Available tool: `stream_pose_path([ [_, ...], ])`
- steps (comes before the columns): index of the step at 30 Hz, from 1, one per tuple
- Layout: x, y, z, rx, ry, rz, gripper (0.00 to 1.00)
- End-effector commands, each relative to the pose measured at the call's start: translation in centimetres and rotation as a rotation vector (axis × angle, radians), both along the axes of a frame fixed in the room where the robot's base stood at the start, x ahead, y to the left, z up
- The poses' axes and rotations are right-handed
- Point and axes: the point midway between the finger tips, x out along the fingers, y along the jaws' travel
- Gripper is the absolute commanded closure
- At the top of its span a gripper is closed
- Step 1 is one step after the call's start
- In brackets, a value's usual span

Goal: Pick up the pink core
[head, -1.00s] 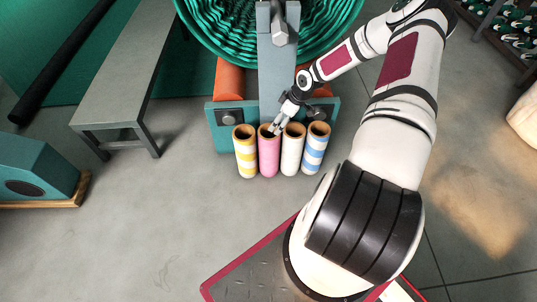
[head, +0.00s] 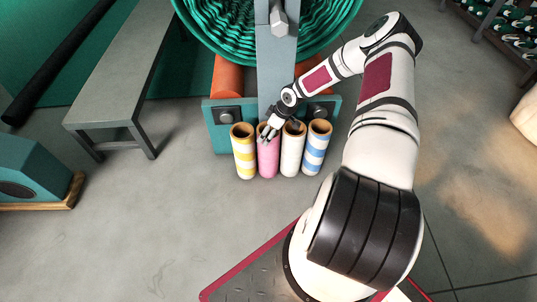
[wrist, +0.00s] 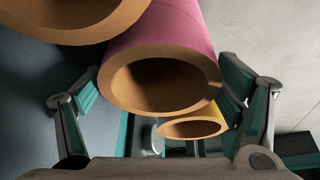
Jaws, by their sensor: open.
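The pink core (head: 268,160) stands upright in a row of tubes, second from the left. Its tan open end also shows in the wrist view, with its pink wall (wrist: 178,32) behind. My gripper (head: 266,138) is at the top of the pink core in the head view and hides part of its rim. In the wrist view my gripper (wrist: 163,84) is open, with one finger on each side of the pink core's end. I see gaps beside both fingers, so it is not clamped.
A yellow-striped core (head: 244,158) stands left of the pink one. A cream core (head: 291,158) and a blue-striped core (head: 317,150) stand to its right. A teal-grey stand (head: 222,134) is close behind. A grey bench (head: 120,75) is at left; the front floor is clear.

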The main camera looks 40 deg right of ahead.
Motion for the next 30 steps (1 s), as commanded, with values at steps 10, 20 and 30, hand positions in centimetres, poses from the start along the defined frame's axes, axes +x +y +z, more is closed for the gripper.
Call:
stream_pose_path([
  [10, 0.0, 0.0, 0.1, -0.001, 0.000, 0.000, 0.58],
  [20, 0.1, 0.0, 0.2, -0.001, -0.003, 0.000, 0.86],
  [30, 0.1, -0.1, 1.7, -0.001, -0.003, 0.001, 0.86],
])
